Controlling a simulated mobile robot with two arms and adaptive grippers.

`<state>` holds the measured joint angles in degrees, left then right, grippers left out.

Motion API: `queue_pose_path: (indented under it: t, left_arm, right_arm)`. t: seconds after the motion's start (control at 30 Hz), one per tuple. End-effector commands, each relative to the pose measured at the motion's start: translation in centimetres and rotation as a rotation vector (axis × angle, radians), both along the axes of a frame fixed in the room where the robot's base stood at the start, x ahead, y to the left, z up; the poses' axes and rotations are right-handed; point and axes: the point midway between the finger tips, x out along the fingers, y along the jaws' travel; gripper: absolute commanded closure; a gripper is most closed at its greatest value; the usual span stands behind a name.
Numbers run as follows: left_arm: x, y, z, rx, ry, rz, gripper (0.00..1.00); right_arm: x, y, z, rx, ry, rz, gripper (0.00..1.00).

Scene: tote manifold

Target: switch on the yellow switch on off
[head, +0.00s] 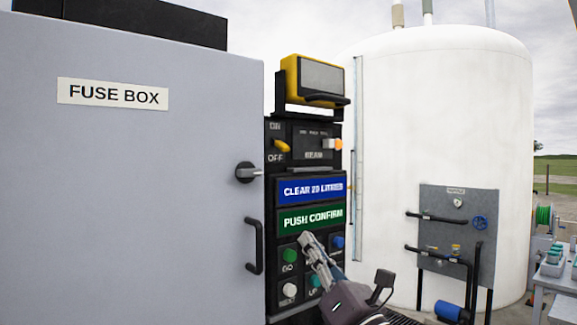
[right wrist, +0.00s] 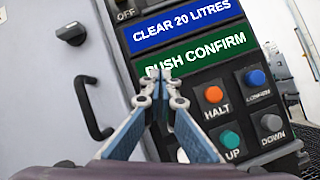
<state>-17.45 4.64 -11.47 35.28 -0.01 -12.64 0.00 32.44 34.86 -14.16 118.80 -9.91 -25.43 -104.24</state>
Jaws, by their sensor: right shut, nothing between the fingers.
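The yellow switch (head: 282,146) sits on the upper left of the black control panel, between an ON label above and an OFF label below. I cannot tell for sure which setting its lever is at. My right gripper (head: 308,241) is shut and empty. It is in front of the panel, below and to the right of the switch, near the green PUSH CONFIRM display (head: 311,218). In the right wrist view its fingertips (right wrist: 155,75) overlap that display's lower left. There the OFF label (right wrist: 125,12) shows at the top edge, but the yellow switch does not.
A grey fuse box (head: 140,200) with a black knob (head: 246,172) and bar handle (head: 254,246) stands left of the panel. An orange knob (head: 336,144) is right of the switch. Several buttons, including orange HALT (right wrist: 214,94), surround my gripper. A white tank (head: 440,120) stands behind.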

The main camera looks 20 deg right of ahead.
Motion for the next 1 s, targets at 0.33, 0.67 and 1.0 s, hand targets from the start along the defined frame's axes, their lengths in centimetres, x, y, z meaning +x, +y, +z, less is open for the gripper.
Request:
queue_pose_path:
  t: [0.33,0.67,1.0]
  left_arm:
    - [0.5,0.0,0.1,-0.001,-0.008,0.0,0.6]
    - [0.9,-0.1,0.1,-0.002,-0.012,0.0,0.6]
    - [0.8,-0.1,2.7,-0.002,-0.012,0.001,0.6]
  right_arm:
    - [-2.5,0.5,8.9,-0.31,-0.273,-0.118,1.0]
    - [-2.5,0.5,9.1,-0.318,-0.279,-0.122,1.0]
    - [0.3,1.5,12.2,-0.312,-0.279,-0.12,1.0]
